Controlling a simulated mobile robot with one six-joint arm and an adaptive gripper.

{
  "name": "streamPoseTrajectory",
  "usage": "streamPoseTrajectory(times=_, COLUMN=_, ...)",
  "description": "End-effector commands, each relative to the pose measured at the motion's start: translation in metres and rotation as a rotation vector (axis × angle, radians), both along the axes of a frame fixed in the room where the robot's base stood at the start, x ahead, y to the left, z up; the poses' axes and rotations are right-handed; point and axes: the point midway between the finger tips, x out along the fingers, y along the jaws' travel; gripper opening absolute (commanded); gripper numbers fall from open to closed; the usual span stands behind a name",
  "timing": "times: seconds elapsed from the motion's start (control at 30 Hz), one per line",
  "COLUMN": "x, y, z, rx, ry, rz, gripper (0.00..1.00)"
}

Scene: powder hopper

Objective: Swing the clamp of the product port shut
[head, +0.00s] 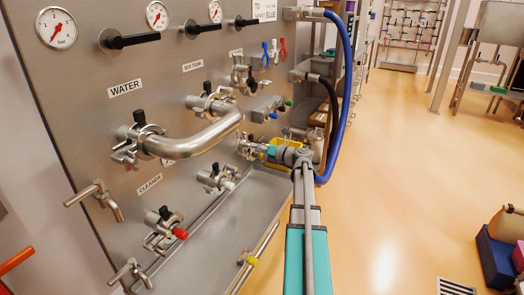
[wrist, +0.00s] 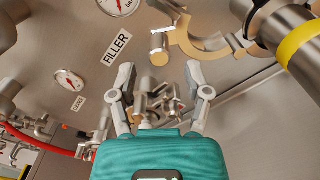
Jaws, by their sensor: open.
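My gripper (wrist: 160,75) is open, its two grey fingers spread with nothing held between them. In the head view my gripper (head: 259,149) reaches the panel's right part, and its body hides what lies behind it. In the wrist view an open clamp half (wrist: 205,46), a curved brass-toned jaw, stands above and beyond the right finger. A short steel cylinder (wrist: 159,48) is at its left. A port fitting with clamp parts (wrist: 155,102) shows between and beyond the fingers. I cannot read a product label, so which port is the product one is unclear.
A steel pipe with a yellow band (wrist: 297,40) is close at the wrist view's upper right. The FILLER label (wrist: 117,47) is at left. In the head view a bent pipe (head: 195,140) juts from the panel, and a blue hose (head: 346,100) hangs right of my gripper.

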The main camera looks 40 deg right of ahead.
Motion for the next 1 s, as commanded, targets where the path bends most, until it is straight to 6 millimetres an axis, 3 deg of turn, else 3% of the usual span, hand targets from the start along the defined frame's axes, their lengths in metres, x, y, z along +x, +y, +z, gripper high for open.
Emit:
streamPoseTrajectory(times=0.4, x=0.037, y=0.016, z=0.000, rx=0.000, ry=0.000, rz=0.003, gripper=0.63)
streamPoseTrajectory(times=0.87, x=0.042, y=0.018, z=0.000, rx=0.000, ry=0.000, rz=0.001, gripper=0.63)
streamPoseTrajectory(times=1.0, x=0.042, y=0.019, z=0.000, rx=0.000, ry=0.000, rz=0.003, gripper=0.41)
